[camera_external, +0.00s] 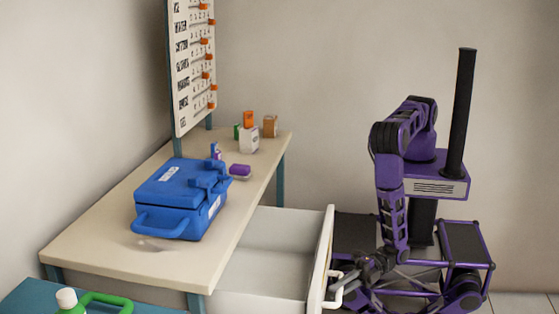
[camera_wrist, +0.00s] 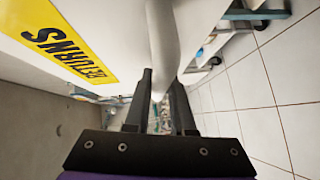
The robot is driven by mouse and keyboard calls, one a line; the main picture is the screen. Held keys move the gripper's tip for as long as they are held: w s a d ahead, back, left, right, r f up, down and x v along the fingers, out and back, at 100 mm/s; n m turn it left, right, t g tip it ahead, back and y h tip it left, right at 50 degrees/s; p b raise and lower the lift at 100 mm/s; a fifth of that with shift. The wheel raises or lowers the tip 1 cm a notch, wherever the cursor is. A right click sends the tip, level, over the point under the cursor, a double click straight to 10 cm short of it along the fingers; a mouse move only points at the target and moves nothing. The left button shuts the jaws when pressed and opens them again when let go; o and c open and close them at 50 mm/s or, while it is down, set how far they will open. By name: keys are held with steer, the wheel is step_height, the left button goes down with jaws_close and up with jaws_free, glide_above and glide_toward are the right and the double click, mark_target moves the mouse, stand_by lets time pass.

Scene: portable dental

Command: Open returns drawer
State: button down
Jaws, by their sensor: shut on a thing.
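The returns drawer (camera_external: 270,250) is pulled well out from under the table, and its empty white inside shows in the external view. Its front panel with a yellow RETURNS label (camera_wrist: 65,42) fills the upper left of the wrist view. A light curved handle (camera_external: 338,290) is on the outer face of the drawer front; it also shows in the wrist view (camera_wrist: 163,45). My gripper (camera_wrist: 160,85) is shut on the handle, with one dark finger on each side of it. In the external view my gripper (camera_external: 347,281) is low at the drawer front, partly hidden by the handle.
A blue case (camera_external: 172,200) stands on the table (camera_external: 105,235), with small bottles and boxes (camera_external: 250,138) behind it. A board with orange sliders (camera_external: 190,65) rises at the table's back edge. A green-handled item (camera_external: 105,300) is at the lower left. Tiled floor (camera_wrist: 255,100) shows right of the handle.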

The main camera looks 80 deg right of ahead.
stand_by(0.3)
steer(key=c, duration=0.8)
jaws_free()
steer(key=shift+s, duration=0.1)
steer(key=shift+o, duration=0.2)
steer(key=p+v, duration=0.1)
steer(key=v, duration=1.6)
steer(key=shift+s+p, duration=0.15)
steer(key=shift+p, duration=0.25)
steer(key=shift+d, duration=0.1)
